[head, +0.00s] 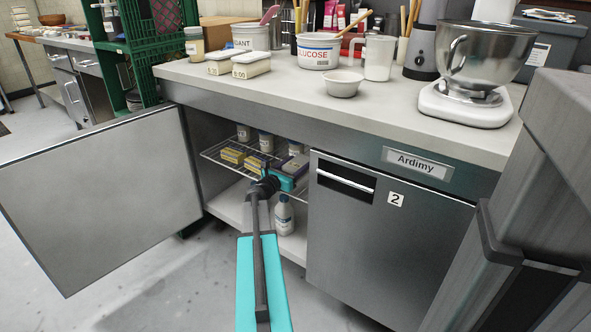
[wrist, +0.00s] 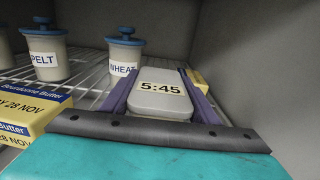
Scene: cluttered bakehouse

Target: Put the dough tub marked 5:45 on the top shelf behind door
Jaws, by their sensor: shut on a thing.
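The dough tub marked 5:45 (wrist: 161,92) is a pale, lidded box, seen in the wrist view between the two purple fingers of my gripper (wrist: 163,88). My gripper is shut on it. In the head view my gripper (head: 296,164) reaches into the open cupboard, over the wire top shelf (head: 212,153). I cannot tell whether the tub touches the wires. The cupboard's door (head: 105,200) stands wide open to the left.
Butter packs (wrist: 28,122) lie left of the tub, and a yellow pack shows close on its right. Jars marked SPELT (wrist: 46,58) and WHEAT (wrist: 122,62) stand left and behind. A bottle (head: 284,215) stands below. Door 2 (head: 385,240) is shut. Two similar tubs (head: 251,66) sit on the counter.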

